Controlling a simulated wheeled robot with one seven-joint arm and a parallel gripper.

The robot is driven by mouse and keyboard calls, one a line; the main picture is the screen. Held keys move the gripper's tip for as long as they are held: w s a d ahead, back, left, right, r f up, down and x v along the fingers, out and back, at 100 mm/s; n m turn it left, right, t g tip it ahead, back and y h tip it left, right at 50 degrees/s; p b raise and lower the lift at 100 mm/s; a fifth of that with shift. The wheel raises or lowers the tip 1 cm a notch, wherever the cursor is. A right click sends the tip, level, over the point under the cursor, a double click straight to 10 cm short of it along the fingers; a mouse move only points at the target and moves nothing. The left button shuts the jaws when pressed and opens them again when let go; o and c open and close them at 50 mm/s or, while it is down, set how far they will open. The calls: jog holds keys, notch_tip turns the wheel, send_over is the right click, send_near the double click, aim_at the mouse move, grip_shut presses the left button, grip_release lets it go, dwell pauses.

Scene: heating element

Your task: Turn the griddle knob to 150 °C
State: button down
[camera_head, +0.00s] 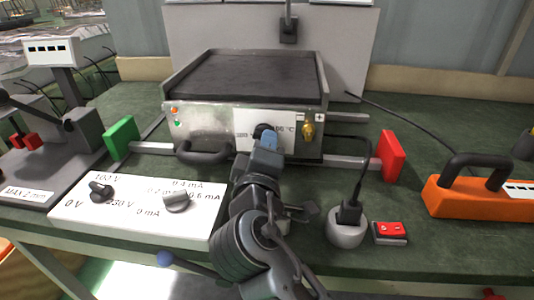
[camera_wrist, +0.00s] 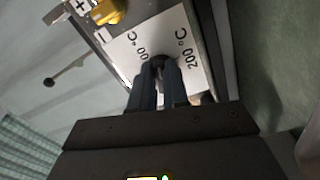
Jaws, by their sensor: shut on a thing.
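The griddle (camera_head: 245,75) is a metal box with a dark flat plate, standing on the green bench. Its round black knob (camera_head: 260,129) sits on a white dial label (camera_head: 243,118) on the front face. My gripper (camera_head: 268,142) reaches it from the front, and its fingers are closed around the knob. In the wrist view the knob (camera_wrist: 158,62) shows between the two finger ends of my gripper (camera_wrist: 158,72). Temperature marks in °C, one reading 200, show on the label (camera_wrist: 165,45). The fingers cover part of the dial, and I cannot tell where the knob points.
A brass fitting (camera_head: 308,130) sits right of the dial, and a black handle (camera_head: 204,153) to its left. A white control box (camera_head: 140,207) with two knobs lies at front left. A plug in a grey socket (camera_head: 346,233) and a red switch (camera_head: 390,232) are at right.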

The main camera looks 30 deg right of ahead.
jog(key=shift+f+m+b, duration=0.15)
jog(key=shift+m+b, duration=0.2)
jog(key=shift+m, duration=0.15)
jog(key=c, duration=1.1)
grip_release()
jog(key=shift+a, duration=0.1)
jog(key=shift+v, duration=3.85)
